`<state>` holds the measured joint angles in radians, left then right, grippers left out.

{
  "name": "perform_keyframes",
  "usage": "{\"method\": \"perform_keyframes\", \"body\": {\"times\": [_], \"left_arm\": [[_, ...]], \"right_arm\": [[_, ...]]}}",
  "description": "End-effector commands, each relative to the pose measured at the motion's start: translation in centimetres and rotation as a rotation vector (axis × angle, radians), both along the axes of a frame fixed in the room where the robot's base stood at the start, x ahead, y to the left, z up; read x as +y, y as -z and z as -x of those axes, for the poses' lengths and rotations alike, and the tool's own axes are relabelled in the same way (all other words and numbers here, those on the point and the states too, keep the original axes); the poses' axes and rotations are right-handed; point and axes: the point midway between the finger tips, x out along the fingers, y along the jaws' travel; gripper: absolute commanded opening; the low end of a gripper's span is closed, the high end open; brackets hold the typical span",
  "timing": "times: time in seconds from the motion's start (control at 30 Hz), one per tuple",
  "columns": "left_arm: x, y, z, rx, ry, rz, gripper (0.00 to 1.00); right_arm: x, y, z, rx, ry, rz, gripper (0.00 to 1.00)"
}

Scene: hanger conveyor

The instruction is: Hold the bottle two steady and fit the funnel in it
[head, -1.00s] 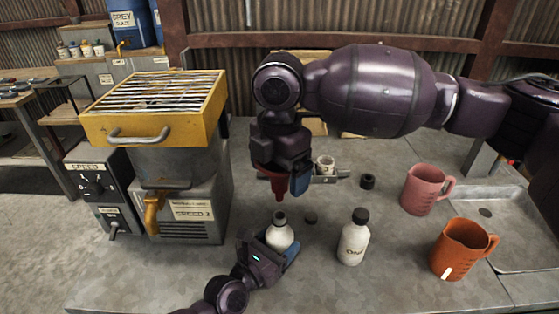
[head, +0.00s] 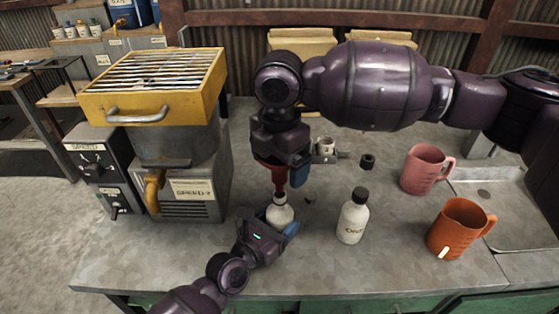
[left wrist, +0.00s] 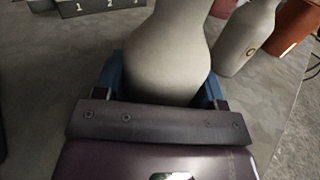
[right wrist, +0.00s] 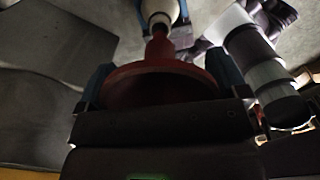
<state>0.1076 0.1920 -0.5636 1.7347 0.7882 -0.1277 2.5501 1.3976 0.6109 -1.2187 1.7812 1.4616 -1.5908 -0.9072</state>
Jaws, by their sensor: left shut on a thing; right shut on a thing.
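A white bottle (head: 281,217) stands upright on the bench, with my left gripper (head: 277,224) shut around its body. It fills the left wrist view (left wrist: 167,55) between the two blue fingers. My right gripper (head: 286,170) is above it, pointing down and shut on a red funnel (head: 279,180). The funnel's narrow spout points down and is at the bottle's mouth. In the right wrist view the funnel (right wrist: 158,72) lines up with the bottle's neck (right wrist: 160,18). How far the spout is inside the mouth I cannot tell.
A second white bottle (head: 352,218) with a black cap stands to the right. A pink jug (head: 423,170) and an orange jug (head: 457,229) are farther right. A yellow-topped machine (head: 160,110) stands at left. A small black ring (head: 367,161) lies behind.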

Motion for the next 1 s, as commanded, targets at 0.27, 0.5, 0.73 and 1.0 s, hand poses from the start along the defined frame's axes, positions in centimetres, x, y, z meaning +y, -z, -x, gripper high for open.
{"method": "perform_keyframes", "body": {"times": [0.27, 0.5, 0.73, 1.0], "left_arm": [[0.00, -0.01, 0.00, 0.000, 0.000, 0.000, 0.41], [-0.01, -0.02, -0.01, 0.000, 0.000, 0.000, 0.41], [0.00, -0.02, 0.00, 0.000, 0.000, 0.000, 0.41], [0.00, -0.02, 0.00, 0.000, 0.000, 0.000, 0.41]], "right_arm": [[0.00, 0.28, -0.01, 0.000, 0.000, 0.000, 0.71], [-0.01, 0.67, -0.02, 0.000, 0.000, 0.000, 0.71], [-0.01, 0.96, -0.01, 0.000, 0.000, 0.000, 0.71], [-0.01, 0.96, -0.01, 0.000, 0.000, 0.000, 0.71]]}}
